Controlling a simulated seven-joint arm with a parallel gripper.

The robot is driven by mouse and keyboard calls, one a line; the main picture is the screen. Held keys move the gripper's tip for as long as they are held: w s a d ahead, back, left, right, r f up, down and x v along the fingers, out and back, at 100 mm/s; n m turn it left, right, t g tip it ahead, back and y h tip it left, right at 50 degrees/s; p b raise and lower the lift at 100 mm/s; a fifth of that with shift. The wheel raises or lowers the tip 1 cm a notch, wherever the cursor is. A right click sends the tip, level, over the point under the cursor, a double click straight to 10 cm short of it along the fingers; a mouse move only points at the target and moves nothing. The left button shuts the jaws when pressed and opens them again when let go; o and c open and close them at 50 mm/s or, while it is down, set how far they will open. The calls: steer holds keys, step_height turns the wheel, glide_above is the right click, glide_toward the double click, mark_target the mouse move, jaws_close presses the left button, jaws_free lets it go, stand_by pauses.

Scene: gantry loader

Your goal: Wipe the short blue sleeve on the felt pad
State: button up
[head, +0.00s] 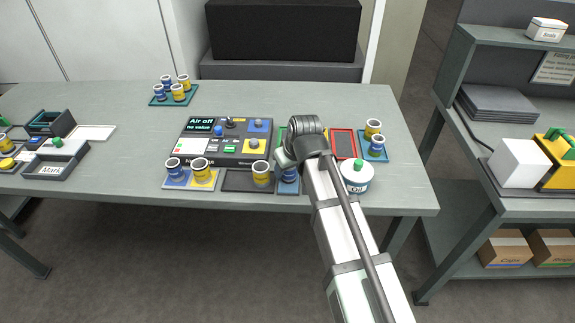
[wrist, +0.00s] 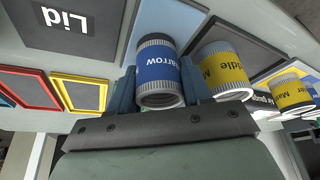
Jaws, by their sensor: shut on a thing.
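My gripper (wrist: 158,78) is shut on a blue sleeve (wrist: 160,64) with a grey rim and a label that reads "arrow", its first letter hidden. The sleeve is between the two blue fingers. In the head view the blue sleeve (head: 289,175) shows just below my wrist, over a blue mat (head: 288,189); I cannot tell if it touches it. Another blue sleeve (head: 174,168) stands on a blue mat at the panel's front left. No mat is readably marked as the felt pad; a dark flat pad (head: 236,182) lies left of my gripper.
A yellow sleeve (wrist: 223,66) stands close beside the held one. A control panel (head: 225,140) reads "Air off". A red-bordered mat (head: 346,144), a white round pot (head: 357,178) and a tray of sleeves (head: 374,154) are at right. The table's left-middle is clear.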

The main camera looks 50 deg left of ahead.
mark_target(288, 183)
steer(key=shift+s+d, duration=0.15)
steer(key=shift+s+d+r, duration=0.1)
steer(key=shift+s+d, duration=0.55)
steer(key=shift+r, duration=0.1)
steer(key=shift+r, duration=2.45)
steer(key=shift+w, duration=0.15)
